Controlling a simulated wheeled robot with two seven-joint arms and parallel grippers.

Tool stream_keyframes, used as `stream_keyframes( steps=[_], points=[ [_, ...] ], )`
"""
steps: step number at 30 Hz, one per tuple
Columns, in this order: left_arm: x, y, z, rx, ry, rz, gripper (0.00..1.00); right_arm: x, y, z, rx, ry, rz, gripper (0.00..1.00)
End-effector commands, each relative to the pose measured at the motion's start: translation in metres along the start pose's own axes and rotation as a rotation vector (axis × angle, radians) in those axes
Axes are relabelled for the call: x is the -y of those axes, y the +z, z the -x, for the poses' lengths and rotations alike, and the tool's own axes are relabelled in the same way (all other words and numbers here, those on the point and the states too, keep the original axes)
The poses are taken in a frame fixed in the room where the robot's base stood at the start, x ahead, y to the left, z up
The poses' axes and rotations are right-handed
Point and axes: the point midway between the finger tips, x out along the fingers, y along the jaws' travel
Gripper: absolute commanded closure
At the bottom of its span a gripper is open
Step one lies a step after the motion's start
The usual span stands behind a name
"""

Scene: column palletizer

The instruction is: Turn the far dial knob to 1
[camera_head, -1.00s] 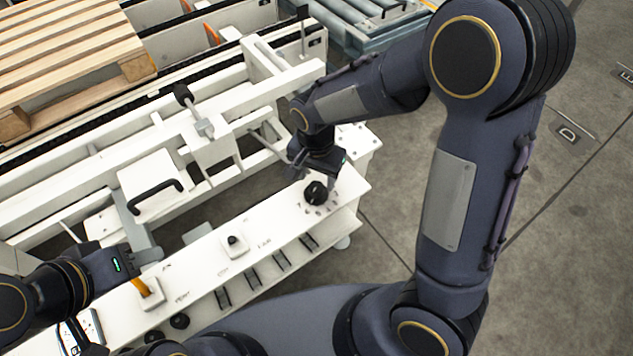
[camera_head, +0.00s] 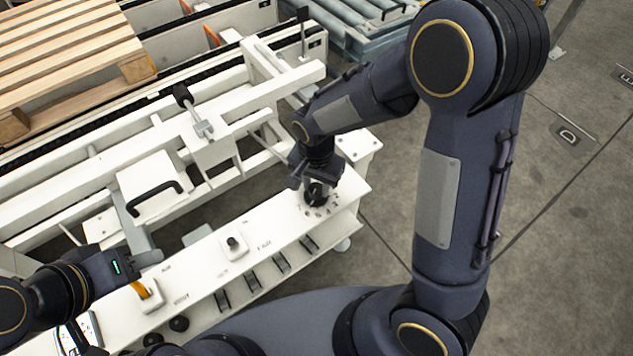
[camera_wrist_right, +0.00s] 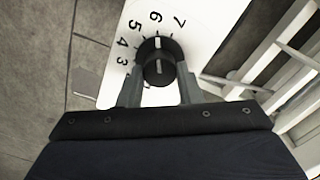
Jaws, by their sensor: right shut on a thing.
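The far dial knob (camera_head: 316,194) is black and round, at the right end of the white panel (camera_head: 205,270). In the right wrist view the knob (camera_wrist_right: 158,66) sits on a white dial face (camera_wrist_right: 190,25) with black numerals 3 to 7 showing. Its white line points up in the picture, near the 6. The 1 is not visible; the lower dial is hidden by my gripper. My right gripper (camera_wrist_right: 160,84) is shut on the knob, one finger on each side. My left gripper (camera_head: 150,259) is over the panel's left part, near an orange lever; its jaw state is unclear.
A white box with a small black button (camera_head: 234,243) stands mid-panel. An orange lever (camera_head: 141,290) rises from another box at left. Behind are a white conveyor frame with a black handle (camera_head: 155,196) and a wooden pallet (camera_head: 70,50). Open floor lies right.

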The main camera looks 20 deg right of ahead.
Motion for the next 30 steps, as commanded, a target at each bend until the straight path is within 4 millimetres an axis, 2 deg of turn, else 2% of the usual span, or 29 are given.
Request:
stream_keyframes(
  steps=[11, 30],
  points=[
    [0.0001, 0.0001, -0.0003, 0.000, 0.000, 0.000, 0.64, 0.0002, -0.0003, 0.0003, 0.000, -0.001, 0.136, 0.91],
    [0.0007, 0.0008, -0.0016, 0.000, 0.000, 0.000, 0.64, 0.0013, 0.0002, 0.0003, 0.000, -0.001, 0.724, 0.91]
  ],
)
